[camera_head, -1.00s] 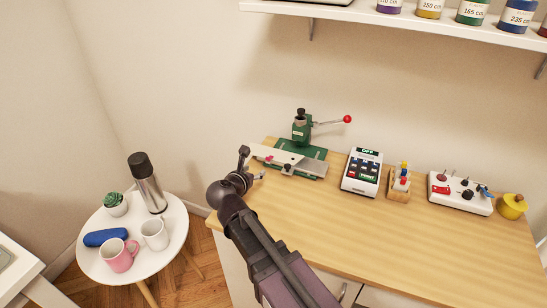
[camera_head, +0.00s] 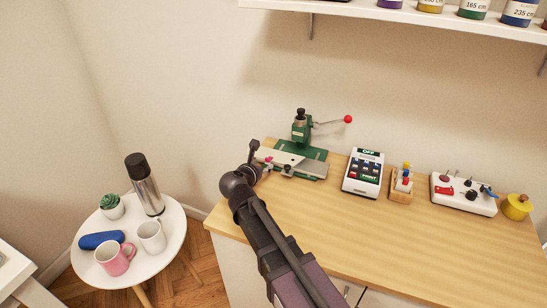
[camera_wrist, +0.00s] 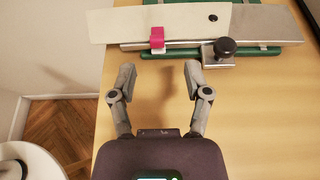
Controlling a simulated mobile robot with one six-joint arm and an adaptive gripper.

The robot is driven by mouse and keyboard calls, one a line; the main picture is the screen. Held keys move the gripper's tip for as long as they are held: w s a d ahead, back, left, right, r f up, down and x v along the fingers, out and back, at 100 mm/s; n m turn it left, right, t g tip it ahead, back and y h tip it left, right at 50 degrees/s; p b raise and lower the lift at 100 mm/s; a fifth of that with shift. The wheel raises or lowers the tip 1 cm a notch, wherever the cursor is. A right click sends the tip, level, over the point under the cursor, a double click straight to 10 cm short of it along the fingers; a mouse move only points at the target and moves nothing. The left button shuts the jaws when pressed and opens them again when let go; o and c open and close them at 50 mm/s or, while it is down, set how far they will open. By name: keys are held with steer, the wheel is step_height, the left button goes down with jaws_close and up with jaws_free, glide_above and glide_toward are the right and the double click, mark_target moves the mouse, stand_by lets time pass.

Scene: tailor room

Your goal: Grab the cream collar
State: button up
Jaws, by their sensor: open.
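The cream collar (camera_wrist: 115,26) is a flat pale strip lying across the green press's metal bed in the wrist view. A pink clip-like piece (camera_wrist: 157,37) sits at its front edge, and a dark dot shows on its right part. The collar also shows in the head view (camera_head: 277,157), at the front left of the green press (camera_head: 301,129). My gripper (camera_wrist: 160,74) is open and empty, its two fingers apart just in front of the collar, touching nothing that I can see. In the head view my gripper (camera_head: 258,158) partly covers the collar's left end.
A black knob (camera_wrist: 225,46) stands right of my fingers. On the wooden counter (camera_head: 300,222) are a keypad device (camera_head: 363,172), a small wooden stand (camera_head: 401,187) and a white control box (camera_head: 463,194). A round white table (camera_head: 175,238) holds mugs and a flask.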

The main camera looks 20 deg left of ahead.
mark_target(267, 161)
steer(key=shift+a+b+x, duration=0.2)
steer(key=shift+b+x, duration=0.65)
steer(key=shift+x, duration=1.65)
jaws_close()
